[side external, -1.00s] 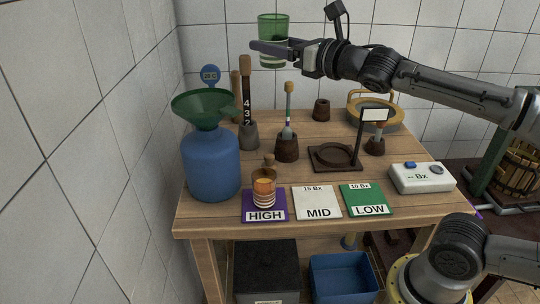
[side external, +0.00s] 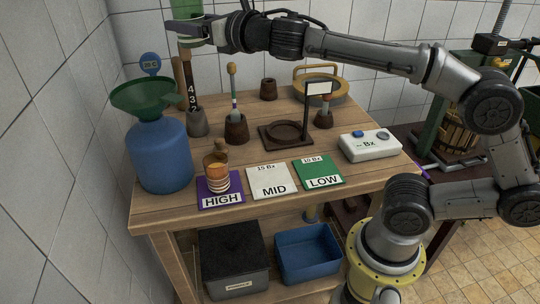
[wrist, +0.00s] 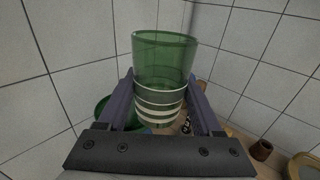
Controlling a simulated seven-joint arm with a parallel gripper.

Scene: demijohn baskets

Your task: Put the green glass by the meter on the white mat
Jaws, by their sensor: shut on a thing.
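My gripper (side external: 192,35) is shut on a green glass (side external: 185,12), high above the back left of the table. In the wrist view, the fingers (wrist: 160,97) sit on both sides of the glass (wrist: 162,58), around its white-banded lower part. The glass looks upright; its top is cut off in the side view. The white mat (side external: 272,188), marked MID and 15 Bx, lies bare at the table's front, between the purple HIGH mat (side external: 222,202) and the green LOW mat (side external: 318,173). The white meter (side external: 370,147), marked Bx, stands right of the mats.
An amber banded glass (side external: 216,172) stands on the purple mat. A blue demijohn (side external: 160,158) with a green funnel (side external: 155,95) is at left. Tools in brown holders (side external: 236,129) and a dark stand (side external: 285,135) with a small sign fill the middle.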

